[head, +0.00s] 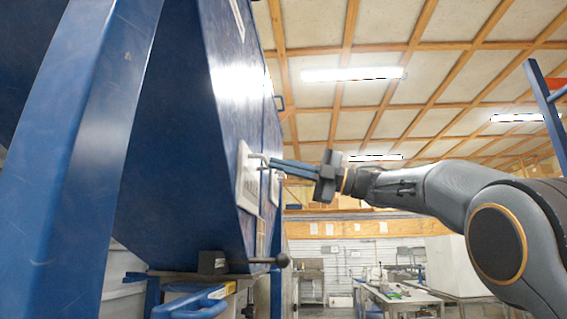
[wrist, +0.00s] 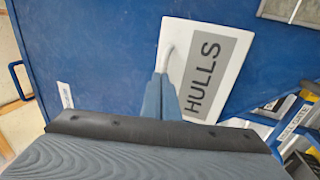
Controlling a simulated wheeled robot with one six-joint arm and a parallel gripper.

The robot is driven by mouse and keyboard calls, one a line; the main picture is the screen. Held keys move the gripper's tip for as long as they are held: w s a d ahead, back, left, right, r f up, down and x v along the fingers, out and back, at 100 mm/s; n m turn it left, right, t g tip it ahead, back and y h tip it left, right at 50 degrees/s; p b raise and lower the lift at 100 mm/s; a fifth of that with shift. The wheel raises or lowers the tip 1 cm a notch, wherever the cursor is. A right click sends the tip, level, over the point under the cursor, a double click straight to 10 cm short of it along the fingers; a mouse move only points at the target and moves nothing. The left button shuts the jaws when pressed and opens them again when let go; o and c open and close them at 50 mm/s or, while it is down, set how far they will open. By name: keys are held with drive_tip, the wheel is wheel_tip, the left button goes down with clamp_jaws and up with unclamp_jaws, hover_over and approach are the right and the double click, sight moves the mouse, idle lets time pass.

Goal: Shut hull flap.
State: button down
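A white plate (wrist: 205,70) with a grey label reading HULLS is on the blue hopper face in the wrist view. It also shows edge-on in the head view (head: 247,180). A bent metal handle (wrist: 167,50) stands out from the plate; it also shows in the head view (head: 254,156). My gripper (head: 273,163) reaches in from the right, its blue fingers close together at the handle. In the wrist view my gripper (wrist: 159,80) covers the handle's middle and appears shut on it. I cannot tell whether the flap itself is open or shut.
The blue hopper (head: 185,130) fills the left side, with a blue support leg (head: 95,130) in front. A black-knobbed lever (head: 281,260) sticks out below the plate. A bench (head: 400,293) stands far back. The air under my arm looks clear.

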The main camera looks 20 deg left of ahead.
idle(0.6)
drive_tip(key=r+b+v, duration=0.1)
drive_tip(key=b+v, duration=0.3)
drive_tip(key=v, duration=1)
drive_tip(key=shift+d, duration=0.15)
drive_tip(key=shift+w+r, duration=0.1)
drive_tip(key=shift+r, duration=0.1)
